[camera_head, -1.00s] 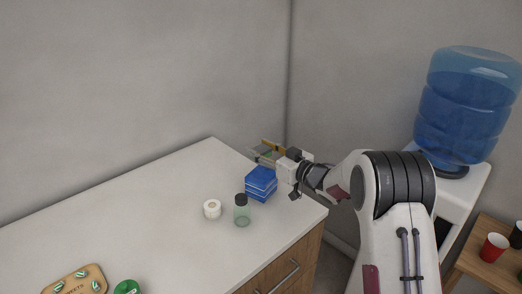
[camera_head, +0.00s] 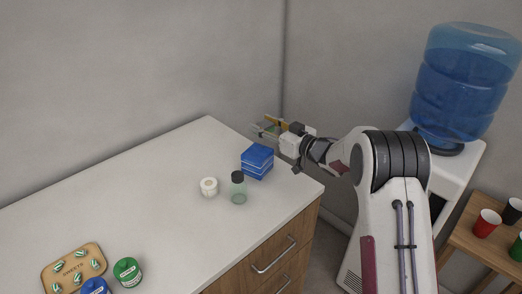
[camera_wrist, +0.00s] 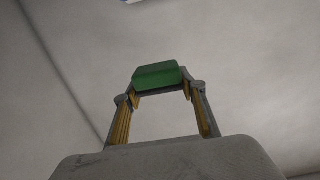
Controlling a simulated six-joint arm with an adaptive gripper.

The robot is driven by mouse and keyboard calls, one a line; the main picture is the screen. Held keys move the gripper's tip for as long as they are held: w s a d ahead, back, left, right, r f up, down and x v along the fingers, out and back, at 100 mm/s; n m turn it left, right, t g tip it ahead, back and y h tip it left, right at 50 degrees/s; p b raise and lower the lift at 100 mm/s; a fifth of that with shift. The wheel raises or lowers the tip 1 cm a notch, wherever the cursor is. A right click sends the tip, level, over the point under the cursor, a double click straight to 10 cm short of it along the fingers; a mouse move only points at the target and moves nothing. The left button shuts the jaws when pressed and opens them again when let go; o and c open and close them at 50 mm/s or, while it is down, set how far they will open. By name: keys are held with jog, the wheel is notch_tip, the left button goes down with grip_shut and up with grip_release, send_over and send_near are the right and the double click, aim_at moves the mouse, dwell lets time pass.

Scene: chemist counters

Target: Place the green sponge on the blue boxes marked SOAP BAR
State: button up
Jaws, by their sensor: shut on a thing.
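The green sponge (camera_wrist: 157,75) is held between the two yellow-padded fingers of my gripper (camera_wrist: 160,82) in the wrist view. In the head view my gripper (camera_head: 268,127) points left, raised above the counter's back right part, and the sponge is too small there to make out clearly. The blue boxes (camera_head: 257,161) sit in a stack on the counter near its right edge. The gripper appears above and slightly right of them in the picture, apart from them. The marking on the boxes cannot be read.
A green-tinted bottle with a black cap (camera_head: 238,189) and a white roll (camera_head: 209,187) stand close to the boxes. A sweets board (camera_head: 73,266) and a green-lidded container (camera_head: 128,271) are at the front left. The counter's middle (camera_head: 140,205) is clear.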

send_over(264, 155)
jog(key=shift+s+f, duration=0.1)
jog(key=shift+f, duration=2.6)
jog(key=shift+f, duration=1.85)
jog(key=shift+f, duration=0.15)
jog(key=o, duration=1)
jog(key=v, duration=1.2)
jog(key=shift+r, duration=0.2)
